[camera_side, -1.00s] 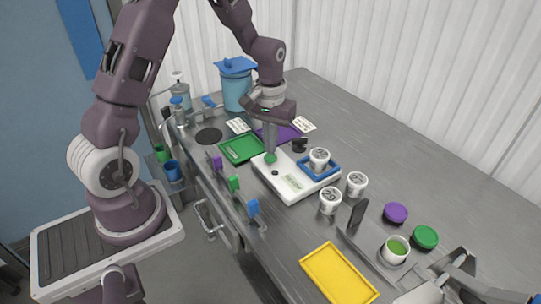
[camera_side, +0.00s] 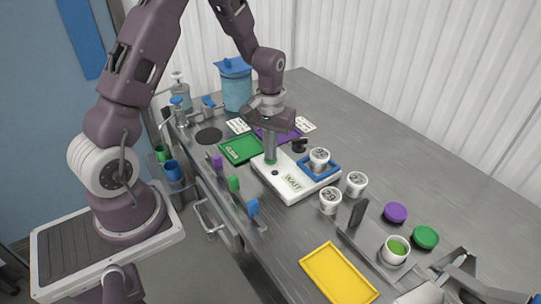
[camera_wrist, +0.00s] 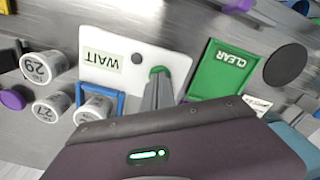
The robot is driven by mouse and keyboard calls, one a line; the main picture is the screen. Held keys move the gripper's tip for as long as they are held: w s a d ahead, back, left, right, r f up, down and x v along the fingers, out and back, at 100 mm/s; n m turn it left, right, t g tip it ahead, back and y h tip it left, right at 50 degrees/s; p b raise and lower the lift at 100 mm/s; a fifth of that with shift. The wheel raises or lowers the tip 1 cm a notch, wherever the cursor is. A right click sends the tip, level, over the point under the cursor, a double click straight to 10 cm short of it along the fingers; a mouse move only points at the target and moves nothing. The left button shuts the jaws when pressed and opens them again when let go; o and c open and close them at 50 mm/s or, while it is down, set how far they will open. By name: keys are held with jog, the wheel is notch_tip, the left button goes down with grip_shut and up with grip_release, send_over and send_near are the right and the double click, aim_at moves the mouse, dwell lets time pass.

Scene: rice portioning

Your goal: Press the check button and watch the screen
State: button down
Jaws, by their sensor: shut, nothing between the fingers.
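The white check station (camera_side: 298,193) stands on the grey worktop. Its screen (camera_side: 292,182) reads "WAIT", and the same word shows upside down in the wrist view (camera_wrist: 102,61). My gripper (camera_side: 270,160) is shut and empty, pointing down with its fingertips at the green button (camera_wrist: 158,71). The fingers cover part of the button; they appear to touch it. A dark round knob (camera_wrist: 137,59) sits between the button and the screen.
Two numbered cups (camera_side: 330,201) stand beside the station. Purple and green lids (camera_side: 425,237), an open cup with green contents (camera_side: 396,250) and a yellow tray (camera_side: 338,275) are nearer the front.

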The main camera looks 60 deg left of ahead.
jog(key=shift+r, duration=3.05)
jog(key=s+d+r+m+t, duration=0.2)
jog(key=s+d+r, duration=0.25)
jog(key=r, duration=0.45)
jog(key=s+d+r+m+t, duration=0.1)
jog(key=s+d+r+m, duration=0.1)
jog(key=s, duration=0.6)
jog(key=s+d+r+m+t, duration=0.2)
jog(key=s+d+r, duration=0.3)
jog(key=s, duration=0.3)
jog(key=shift+s+r+t, duration=0.2)
jog(key=shift+r+t, duration=0.1)
